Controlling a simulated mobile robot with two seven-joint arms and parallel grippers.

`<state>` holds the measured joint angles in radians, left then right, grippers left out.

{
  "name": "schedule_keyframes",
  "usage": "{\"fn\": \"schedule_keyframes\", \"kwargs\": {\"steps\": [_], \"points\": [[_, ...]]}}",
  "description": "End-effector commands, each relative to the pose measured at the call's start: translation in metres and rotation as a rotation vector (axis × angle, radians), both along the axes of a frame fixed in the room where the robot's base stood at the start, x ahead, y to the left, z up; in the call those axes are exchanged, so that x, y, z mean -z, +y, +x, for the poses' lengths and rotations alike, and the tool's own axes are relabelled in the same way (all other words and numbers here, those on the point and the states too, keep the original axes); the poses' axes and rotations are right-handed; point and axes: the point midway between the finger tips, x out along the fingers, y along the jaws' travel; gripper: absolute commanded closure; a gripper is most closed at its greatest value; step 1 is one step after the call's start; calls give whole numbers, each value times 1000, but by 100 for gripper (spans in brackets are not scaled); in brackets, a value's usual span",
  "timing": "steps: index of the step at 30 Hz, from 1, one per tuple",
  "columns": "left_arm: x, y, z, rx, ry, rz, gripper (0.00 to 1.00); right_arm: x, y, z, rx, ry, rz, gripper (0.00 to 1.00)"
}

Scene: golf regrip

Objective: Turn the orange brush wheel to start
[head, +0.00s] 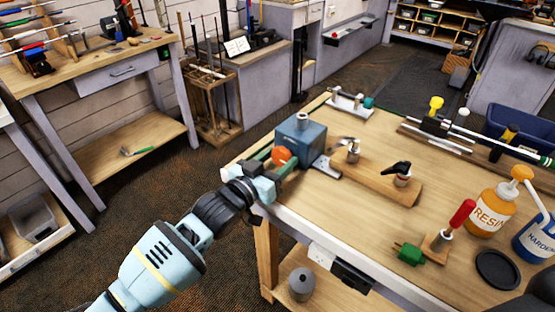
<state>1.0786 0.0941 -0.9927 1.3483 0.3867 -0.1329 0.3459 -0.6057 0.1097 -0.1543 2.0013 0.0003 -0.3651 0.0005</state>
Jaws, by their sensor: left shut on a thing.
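The orange brush wheel (281,157) sits on the near left side of a blue-grey box-shaped machine (302,140) at the workbench's left corner. My left gripper (275,163) reaches it from the lower left, with one finger on either side of the wheel. The gripper is shut on the wheel, and its fingers hide part of the rim. How far the wheel is turned cannot be told. My right gripper is not in view.
On the workbench (340,210) are a wooden block with metal fittings (375,180), a green plug-like piece (409,254), a red-handled tool (462,214), a resin bottle (492,208) and a hardener bottle (537,238). The bench's middle is mostly clear.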

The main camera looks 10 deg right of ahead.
Motion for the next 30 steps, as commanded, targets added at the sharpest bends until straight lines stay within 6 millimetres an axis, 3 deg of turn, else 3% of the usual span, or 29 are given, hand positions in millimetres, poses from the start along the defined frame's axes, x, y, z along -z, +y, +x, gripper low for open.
{"fn": "schedule_keyframes", "kwargs": {"steps": [6,15,16,20,30], "points": [[1,0,0,0,131,-102,71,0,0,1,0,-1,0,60],[1,0,0,0,140,-107,71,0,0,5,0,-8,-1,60],[1,0,0,0,140,-107,44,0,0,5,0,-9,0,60],[1,0,0,0,139,-107,27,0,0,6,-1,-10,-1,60],[1,2,-1,-1,138,-106,26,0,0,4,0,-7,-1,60]]}}
